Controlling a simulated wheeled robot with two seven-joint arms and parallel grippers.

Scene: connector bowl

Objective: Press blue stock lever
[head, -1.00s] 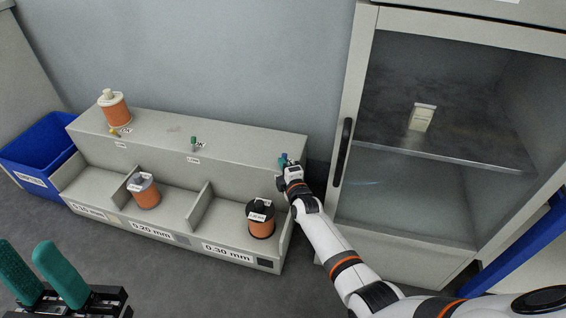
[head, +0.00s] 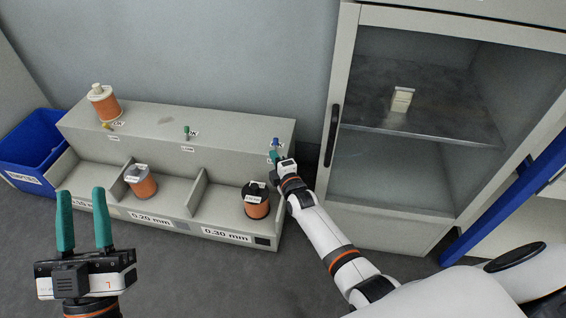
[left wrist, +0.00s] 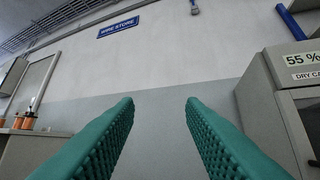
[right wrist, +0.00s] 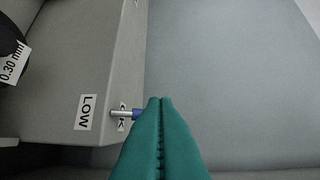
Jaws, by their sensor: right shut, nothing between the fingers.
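The blue stock lever (head: 276,141) stands at the right end of the grey dispenser's ledge. In the right wrist view its blue tip (right wrist: 137,114) sits on a short metal stem beside a LOW label. My right gripper (head: 274,156) is shut and empty, with its teal fingertips just in front of the lever. In the right wrist view the fingertips (right wrist: 160,101) overlap the lever's blue end; I cannot tell whether they touch. My left gripper (head: 84,192) is open and empty, raised at the lower left; its spread fingers also show in the left wrist view (left wrist: 163,105).
The dispenser (head: 215,150) also has a green lever (head: 186,131), a yellow lever (head: 108,126) and copper spools (head: 141,183) in its bays. A blue bin (head: 30,150) stands left. A glass-door cabinet (head: 335,80) stands close on the right.

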